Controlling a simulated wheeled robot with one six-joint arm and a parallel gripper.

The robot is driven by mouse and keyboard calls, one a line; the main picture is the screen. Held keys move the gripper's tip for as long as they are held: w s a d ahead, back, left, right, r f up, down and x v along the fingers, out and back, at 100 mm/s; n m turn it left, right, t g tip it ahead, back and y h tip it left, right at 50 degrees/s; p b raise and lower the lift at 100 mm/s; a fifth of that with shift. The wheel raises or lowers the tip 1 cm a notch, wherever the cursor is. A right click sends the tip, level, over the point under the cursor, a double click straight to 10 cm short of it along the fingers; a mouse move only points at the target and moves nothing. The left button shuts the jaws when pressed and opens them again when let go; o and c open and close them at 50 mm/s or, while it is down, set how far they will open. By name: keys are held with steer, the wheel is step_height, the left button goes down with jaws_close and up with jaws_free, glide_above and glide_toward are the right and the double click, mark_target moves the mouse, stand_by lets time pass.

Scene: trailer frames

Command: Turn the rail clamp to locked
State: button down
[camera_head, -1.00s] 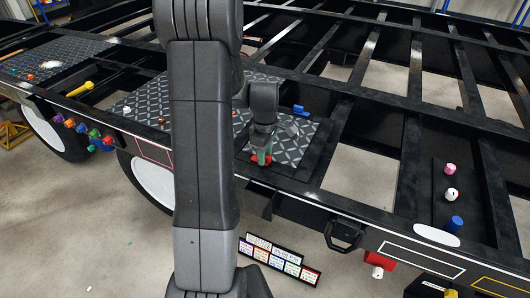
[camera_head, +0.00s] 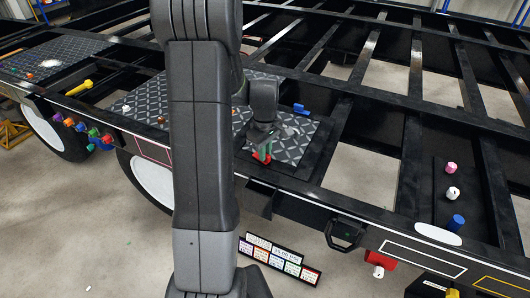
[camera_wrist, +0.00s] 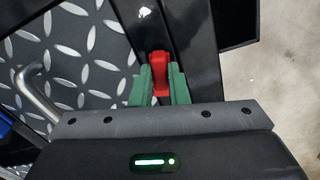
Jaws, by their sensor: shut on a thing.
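The red rail clamp handle (camera_wrist: 160,72) sits on the black side rail (camera_wrist: 188,35), at the edge of the checker plate. My gripper (camera_wrist: 159,84) has its green fingers on both sides of the red handle and is shut on it, in the wrist view. In the head view, the red clamp (camera_head: 261,157) shows below my gripper (camera_head: 264,150) near the front rail. The fingers hide part of the handle, and any locked mark is not visible.
The checker plate (camera_head: 290,147) lies beside the clamp, with a blue piece (camera_head: 301,110) on it. A metal hook-shaped bar (camera_wrist: 35,90) is left of my gripper in the wrist view. Coloured knobs (camera_head: 80,128) and a label board (camera_head: 280,262) are farther off.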

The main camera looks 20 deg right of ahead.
steer(key=m+b, duration=0.1)
steer(key=m, duration=1)
steer(key=shift+b, duration=0.35)
steer(key=shift+m, duration=1.9)
steer(key=c, duration=1.4)
jaws_free()
step_height(320, 180, up, 14)
steer(key=shift+b, duration=0.35)
